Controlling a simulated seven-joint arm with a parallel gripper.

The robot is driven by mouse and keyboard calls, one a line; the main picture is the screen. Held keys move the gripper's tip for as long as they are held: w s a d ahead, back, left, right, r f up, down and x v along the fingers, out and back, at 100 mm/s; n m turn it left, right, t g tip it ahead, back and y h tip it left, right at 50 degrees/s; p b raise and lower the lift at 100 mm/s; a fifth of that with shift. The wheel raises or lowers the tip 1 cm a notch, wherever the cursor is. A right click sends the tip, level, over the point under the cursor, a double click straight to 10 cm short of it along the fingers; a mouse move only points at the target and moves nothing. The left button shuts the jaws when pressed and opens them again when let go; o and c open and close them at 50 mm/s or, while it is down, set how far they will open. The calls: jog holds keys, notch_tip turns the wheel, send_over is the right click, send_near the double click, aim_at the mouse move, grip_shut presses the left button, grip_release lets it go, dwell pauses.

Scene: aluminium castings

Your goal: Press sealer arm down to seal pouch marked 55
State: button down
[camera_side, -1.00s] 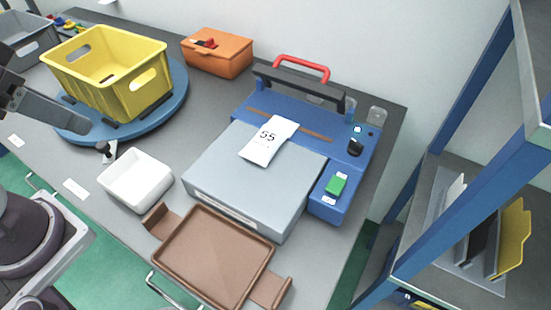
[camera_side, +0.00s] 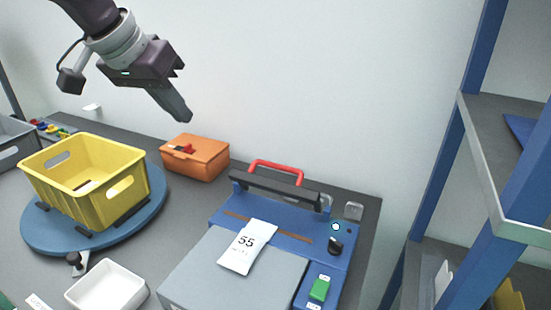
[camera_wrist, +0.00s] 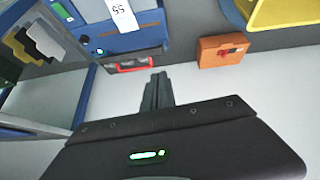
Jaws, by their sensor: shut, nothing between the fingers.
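The blue sealer (camera_side: 330,262) stands on the bench with its dark sealer arm (camera_side: 275,190) raised at the back. The arm carries a red handle (camera_side: 277,168). The white pouch marked 55 (camera_side: 248,246) lies on the grey plate (camera_side: 213,280), its top end towards the sealing strip. My gripper (camera_side: 187,117) is shut and empty, in the air above and left of the sealer, apart from the handle. In the wrist view, my gripper (camera_wrist: 157,78) points towards the red handle (camera_wrist: 133,65), and the pouch (camera_wrist: 122,14) shows at the top.
An orange box (camera_side: 195,158) sits at the back, left of the sealer. A yellow crate (camera_side: 100,205) stands on a blue turntable (camera_side: 50,236). A white bin (camera_side: 106,288) is in front. Blue shelving (camera_side: 440,150) rises at the right.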

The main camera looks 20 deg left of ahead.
jog(key=w+d+f, duration=0.4)
jog(key=w+d, duration=0.1)
jog(key=w, duration=0.5)
send_over(279, 184)
jog(key=w+a, duration=0.3)
notch_tip(279, 184, down, 3)
jog(key=shift+w+f+m+t, duration=0.1)
jog(key=shift+f+m+t, duration=0.1)
jog(key=shift+m+t, duration=0.15)
jog(key=f, duration=0.3)
jog(key=w+f, duration=0.1)
jog(key=f, duration=0.2)
jog(key=w+f, duration=0.1)
jog(key=f, duration=0.2)
jog(key=shift+f, duration=0.15)
jog(key=shift+s, duration=0.15)
